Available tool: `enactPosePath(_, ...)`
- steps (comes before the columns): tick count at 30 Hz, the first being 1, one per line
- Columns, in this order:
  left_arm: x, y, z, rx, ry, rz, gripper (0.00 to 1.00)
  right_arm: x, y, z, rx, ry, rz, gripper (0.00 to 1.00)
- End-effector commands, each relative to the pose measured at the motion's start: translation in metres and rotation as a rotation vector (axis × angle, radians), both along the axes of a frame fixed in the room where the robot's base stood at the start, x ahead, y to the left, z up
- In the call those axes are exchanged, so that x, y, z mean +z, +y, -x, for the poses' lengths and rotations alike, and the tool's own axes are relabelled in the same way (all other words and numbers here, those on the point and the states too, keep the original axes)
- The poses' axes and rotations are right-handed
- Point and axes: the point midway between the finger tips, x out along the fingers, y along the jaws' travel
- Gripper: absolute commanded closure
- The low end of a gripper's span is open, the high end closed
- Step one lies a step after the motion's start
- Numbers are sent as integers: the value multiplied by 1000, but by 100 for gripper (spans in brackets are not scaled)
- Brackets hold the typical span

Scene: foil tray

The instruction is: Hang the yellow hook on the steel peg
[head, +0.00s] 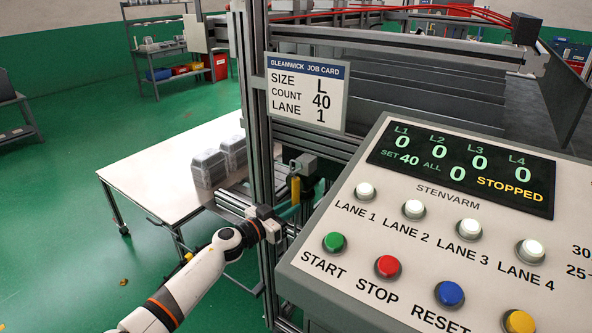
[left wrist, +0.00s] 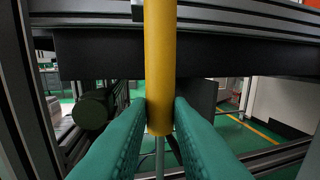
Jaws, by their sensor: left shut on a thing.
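The yellow hook (head: 295,188) is upright beside the metal frame in the head view, left of the control panel. My left gripper (head: 291,210) reaches it from the lower left. In the left wrist view the hook (left wrist: 160,65) shows as a straight yellow bar. The teal fingers of my left gripper (left wrist: 160,118) are shut on its lower end, one on each side. The top of the hook runs out of that view. I cannot make out the steel peg for certain in either view. My right gripper is not in view.
The control panel (head: 440,215) with buttons stands close on the right. The metal upright (head: 262,150) with a job card (head: 307,93) stands beside the gripper. A dark round part (left wrist: 94,108) shows left of the hook.

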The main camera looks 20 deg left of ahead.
Motion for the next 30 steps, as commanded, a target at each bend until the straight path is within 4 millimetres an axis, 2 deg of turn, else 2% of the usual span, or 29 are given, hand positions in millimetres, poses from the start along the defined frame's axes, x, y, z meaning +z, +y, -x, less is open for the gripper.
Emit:
enactPosePath(11,0,0,0,0,0,1,100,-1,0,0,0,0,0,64)
enactPosePath(30,-16,-1,0,-1,0,1,100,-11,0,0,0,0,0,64)
